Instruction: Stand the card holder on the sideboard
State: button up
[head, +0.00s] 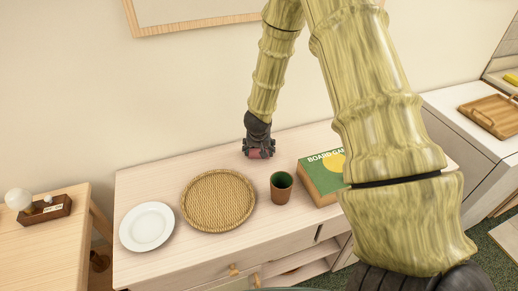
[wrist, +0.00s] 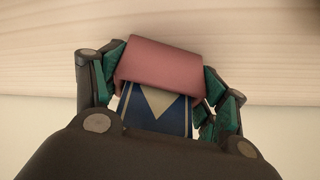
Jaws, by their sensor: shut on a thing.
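The card holder (wrist: 160,65) is a dull red piece with a blue and cream patterned face showing below it in the wrist view. My gripper (wrist: 165,85) is shut on it, with teal finger pads against its left and right sides.
On the sideboard are a white plate (head: 147,226), a round woven mat (head: 218,201), a green-lined brown cup (head: 281,187) and a green board game box (head: 320,178). Bare wood lies around the gripper. A wall rises behind, with a framed picture (head: 190,14) above.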

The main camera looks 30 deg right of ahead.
jog(key=o, duration=1)
jog(key=shift+r, duration=0.15)
jog(key=v, duration=1.2)
jog(key=shift+b, duration=0.35)
